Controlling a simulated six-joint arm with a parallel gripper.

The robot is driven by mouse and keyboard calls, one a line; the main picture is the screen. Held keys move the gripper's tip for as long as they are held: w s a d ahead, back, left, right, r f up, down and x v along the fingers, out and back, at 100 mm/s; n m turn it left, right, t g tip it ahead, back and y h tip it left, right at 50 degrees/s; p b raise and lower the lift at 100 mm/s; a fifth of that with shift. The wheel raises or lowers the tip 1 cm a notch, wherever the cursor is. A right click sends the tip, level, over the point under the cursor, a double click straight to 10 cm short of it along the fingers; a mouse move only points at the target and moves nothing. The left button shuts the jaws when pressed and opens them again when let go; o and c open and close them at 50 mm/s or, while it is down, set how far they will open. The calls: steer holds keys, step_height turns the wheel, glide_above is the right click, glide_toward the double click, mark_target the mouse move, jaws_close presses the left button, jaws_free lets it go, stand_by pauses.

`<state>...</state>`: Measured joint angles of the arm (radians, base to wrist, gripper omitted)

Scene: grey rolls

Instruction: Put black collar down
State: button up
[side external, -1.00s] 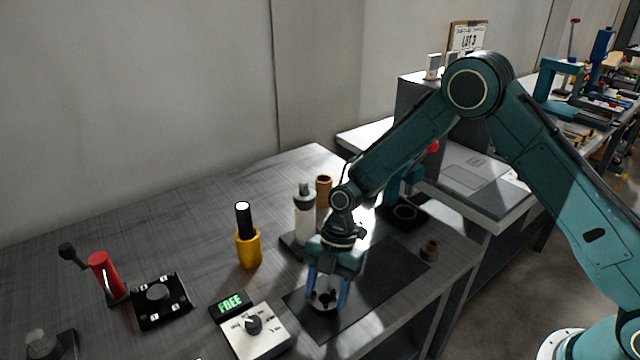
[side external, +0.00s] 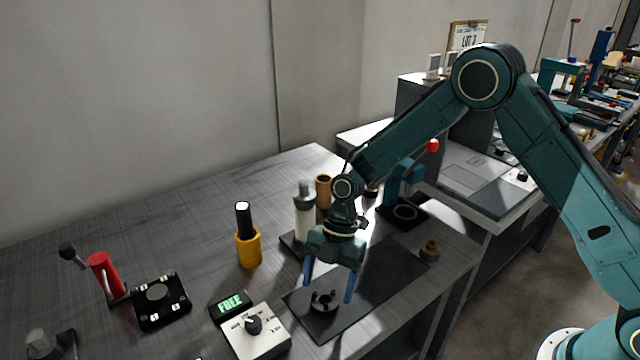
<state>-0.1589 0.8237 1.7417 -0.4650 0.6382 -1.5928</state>
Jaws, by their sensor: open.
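The black collar (side external: 323,301) lies on the dark mat (side external: 376,272) near its front left end. It looks like a dark ring with small raised parts. My gripper (side external: 329,289) is open above it, one blue finger to the left of the collar and the other to the right. The fingers look apart from the collar, and nothing is between them but open space over it.
Behind the mat stand a white bottle-like post (side external: 305,219) and a brown cylinder (side external: 323,190). A yellow holder (side external: 248,249) with a black handle, a dial box (side external: 256,331) and a "FREE" display (side external: 231,304) stand left.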

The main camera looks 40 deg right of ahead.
steer(key=v, duration=0.9)
steer(key=shift+d+r, duration=0.15)
steer(key=shift+r, duration=0.25)
steer(key=s+d+r+m+t+h, duration=0.1)
steer(key=s+d+r+m+t, duration=0.15)
steer(key=s+r+m, duration=0.4)
steer(key=s+d+r+m+t+h, duration=0.15)
steer(key=s+d+r+m, duration=0.25)
steer(key=r, duration=0.6)
steer(key=s+d+r+m+t, duration=0.1)
steer(key=s+d+m, duration=0.2)
steer(key=s+m, duration=0.3)
steer(key=s+d+r+m+t+h, duration=0.1)
steer(key=s+d+m, duration=0.3)
steer(key=s, duration=0.7)
steer(key=m+t, duration=0.1)
steer(key=m, duration=0.1)
steer(key=shift+r+m+t, duration=0.3)
steer(key=shift+r+m, duration=0.05)
